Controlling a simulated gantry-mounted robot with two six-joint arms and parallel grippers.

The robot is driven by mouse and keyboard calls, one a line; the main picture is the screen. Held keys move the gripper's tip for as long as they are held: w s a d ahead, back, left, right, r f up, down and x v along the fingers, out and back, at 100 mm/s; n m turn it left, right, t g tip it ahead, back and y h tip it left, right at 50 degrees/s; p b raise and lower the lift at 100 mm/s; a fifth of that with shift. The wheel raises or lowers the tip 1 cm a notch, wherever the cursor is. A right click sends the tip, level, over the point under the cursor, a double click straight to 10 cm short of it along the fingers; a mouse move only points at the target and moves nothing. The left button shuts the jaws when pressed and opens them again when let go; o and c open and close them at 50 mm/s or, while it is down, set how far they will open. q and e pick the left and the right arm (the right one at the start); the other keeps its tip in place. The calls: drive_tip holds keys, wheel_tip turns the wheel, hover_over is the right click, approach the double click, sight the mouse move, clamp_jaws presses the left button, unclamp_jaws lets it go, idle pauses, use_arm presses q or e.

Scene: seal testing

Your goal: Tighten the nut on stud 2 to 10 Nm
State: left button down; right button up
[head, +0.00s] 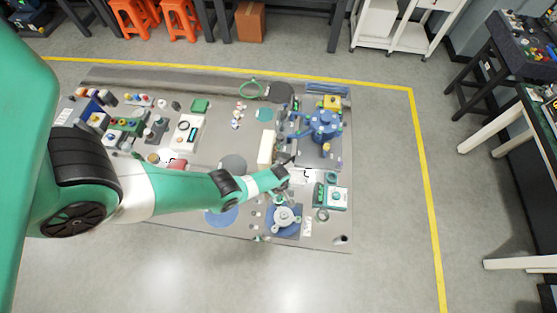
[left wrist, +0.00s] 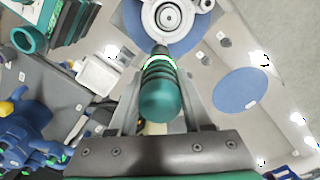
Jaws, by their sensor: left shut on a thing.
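Individual studs and nuts are too small to tell apart, so stud 2 cannot be picked out. My left gripper (head: 283,180) is just behind the flange in the head view. In the left wrist view the gripper (left wrist: 163,112) is shut on a green ribbed tool handle (left wrist: 160,92), whose far end points toward the flange. Whether its tip touches anything is hidden. My right gripper is not in view.
A blue pump-like device (head: 322,124) stands at the back right of the table. A green-and-white box (head: 337,197) is right of the flange. A flat blue disc (left wrist: 240,90) lies to the flange's left in the head view. Small parts crowd the table's left.

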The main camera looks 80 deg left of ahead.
use_arm(q)
wheel_tip(320, 180, up, 5)
drive_tip(key=p, duration=0.5)
drive_tip(key=shift+w, duration=0.1)
idle(0.4)
